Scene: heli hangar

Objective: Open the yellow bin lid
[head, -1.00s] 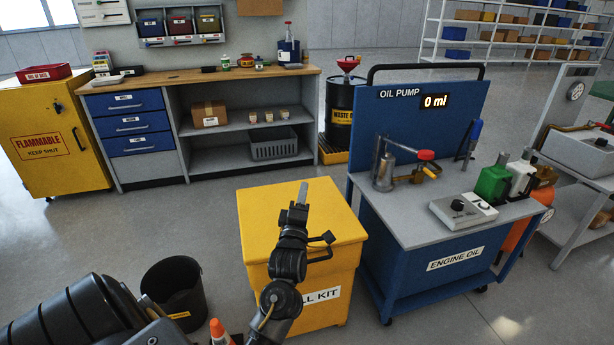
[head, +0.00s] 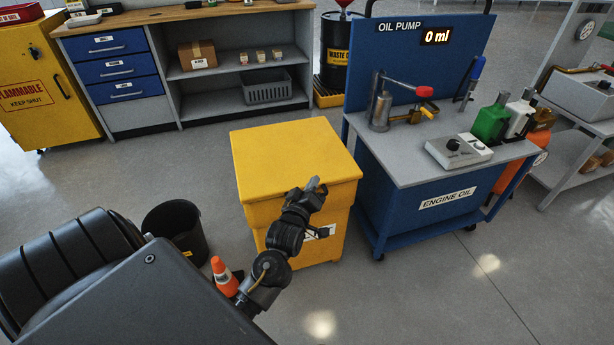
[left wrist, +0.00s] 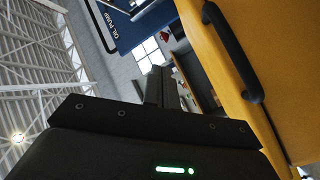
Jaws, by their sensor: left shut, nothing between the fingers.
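The yellow bin (head: 292,160) stands in the middle of the floor with its flat lid down. My left gripper (head: 316,184) is shut and empty, in front of the bin's front right corner in the head view, and it hides part of the front label. In the left wrist view the bin's yellow surface (left wrist: 215,55) fills the right side. A black bar handle (left wrist: 234,55) on it lies to the right of my shut fingers (left wrist: 162,85), apart from them. My right gripper is in neither view.
The blue oil pump cart (head: 410,205) stands close to the bin's right. A black bucket (head: 176,232) and an orange cone (head: 223,275) are at its left. A workbench (head: 190,95) is behind. Open floor lies at the front right.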

